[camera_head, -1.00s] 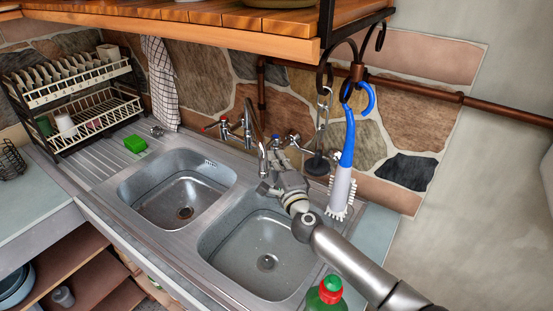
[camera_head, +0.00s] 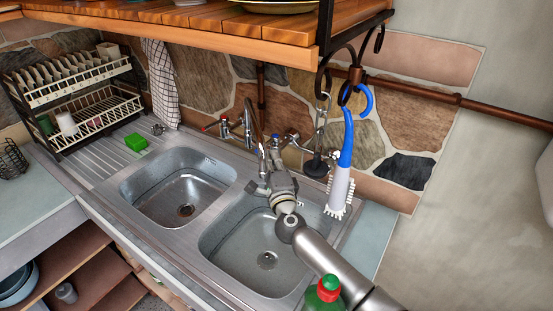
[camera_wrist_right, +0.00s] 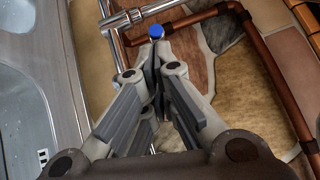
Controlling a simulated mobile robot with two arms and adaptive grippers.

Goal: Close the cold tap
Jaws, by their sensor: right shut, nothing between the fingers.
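The cold tap (camera_head: 276,137) has a blue marker and sits on the right side of the chrome mixer at the back wall. Its blue cap (camera_wrist_right: 156,32) shows clearly in the right wrist view. My right gripper (camera_head: 273,168) is over the back of the right basin, in front of the tap. In the right wrist view its fingers (camera_wrist_right: 154,65) are shut and empty, with their tips just below the blue cap in the picture. I cannot tell whether they touch the tap. The lever is partly hidden. My left gripper is not in view.
A red-marked tap (camera_head: 207,128) is on the mixer's left, with the spout (camera_head: 249,122) nearby. A blue-and-white brush (camera_head: 342,175) and a black plunger (camera_head: 316,166) hang right of the gripper. A bottle with a red cap (camera_head: 325,292) stands at the front.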

